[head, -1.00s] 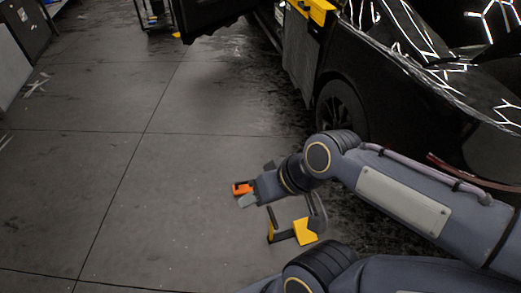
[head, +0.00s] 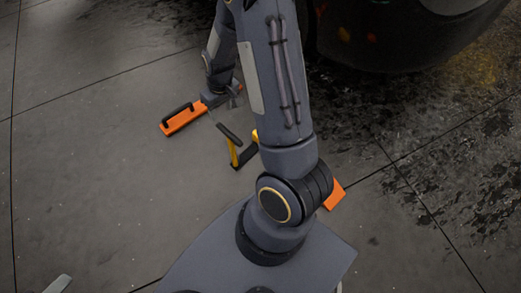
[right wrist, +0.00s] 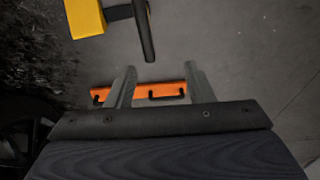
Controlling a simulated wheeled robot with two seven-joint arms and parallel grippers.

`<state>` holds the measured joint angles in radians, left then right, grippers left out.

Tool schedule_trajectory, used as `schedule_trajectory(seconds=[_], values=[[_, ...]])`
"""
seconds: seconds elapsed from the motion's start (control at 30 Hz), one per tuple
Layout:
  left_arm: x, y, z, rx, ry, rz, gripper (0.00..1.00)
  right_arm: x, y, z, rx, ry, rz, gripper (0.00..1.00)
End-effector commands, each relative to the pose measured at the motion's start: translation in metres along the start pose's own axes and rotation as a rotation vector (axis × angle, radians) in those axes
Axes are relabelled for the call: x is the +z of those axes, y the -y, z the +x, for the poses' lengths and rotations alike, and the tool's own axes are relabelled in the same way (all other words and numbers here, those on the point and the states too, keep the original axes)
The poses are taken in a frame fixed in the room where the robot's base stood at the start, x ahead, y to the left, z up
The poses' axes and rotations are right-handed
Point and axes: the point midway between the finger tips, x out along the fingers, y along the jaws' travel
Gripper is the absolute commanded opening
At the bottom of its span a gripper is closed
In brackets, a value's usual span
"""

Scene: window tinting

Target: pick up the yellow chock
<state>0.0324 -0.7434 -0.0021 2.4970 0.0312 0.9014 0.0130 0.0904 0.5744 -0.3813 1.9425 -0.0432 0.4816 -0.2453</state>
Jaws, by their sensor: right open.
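The yellow chock (head: 234,152) stands on the floor in the head view, with black bars, partly hidden by my right arm. In the right wrist view its yellow block (right wrist: 84,18) and a black bar (right wrist: 145,30) are at the top, beyond the fingertips. My right gripper (head: 228,97) is low near the floor, up and left of the chock. In the wrist view its fingers (right wrist: 160,74) are apart, with the chock outside them. A grey tip (head: 57,284) at the lower left may be my left gripper; its jaws cannot be made out.
An orange piece with a black handle (head: 183,119) lies by my right gripper; in the wrist view the orange bar (right wrist: 165,90) shows behind the fingers. Another orange piece (head: 334,194) is half hidden by my arm. A dark car (head: 400,50) stands at the top. Floor at left is clear.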

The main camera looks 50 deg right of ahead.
Motion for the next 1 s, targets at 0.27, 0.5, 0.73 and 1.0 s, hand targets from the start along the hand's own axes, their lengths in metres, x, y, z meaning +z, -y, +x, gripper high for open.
schedule_trajectory(seconds=[0.27, 0.5, 0.73, 1.0], values=[[0.024, 0.022, 0.048, 0.0, 0.0, 0.0, 0.36, 0.004, -0.027, 0.109, 0.075, 0.061, -0.053, 0.48], [0.028, 0.026, 0.056, 0.0, -0.001, 0.0, 0.36, 0.005, -0.03, 0.136, 0.083, 0.066, -0.06, 0.48], [0.034, 0.031, 0.067, 0.0, 0.0, 0.0, 0.36, 0.009, -0.031, 0.158, 0.082, 0.066, -0.06, 0.48], [0.042, 0.038, 0.084, 0.0, 0.0, 0.0, 0.36, 0.012, -0.033, 0.192, 0.082, 0.066, -0.058, 0.48]])
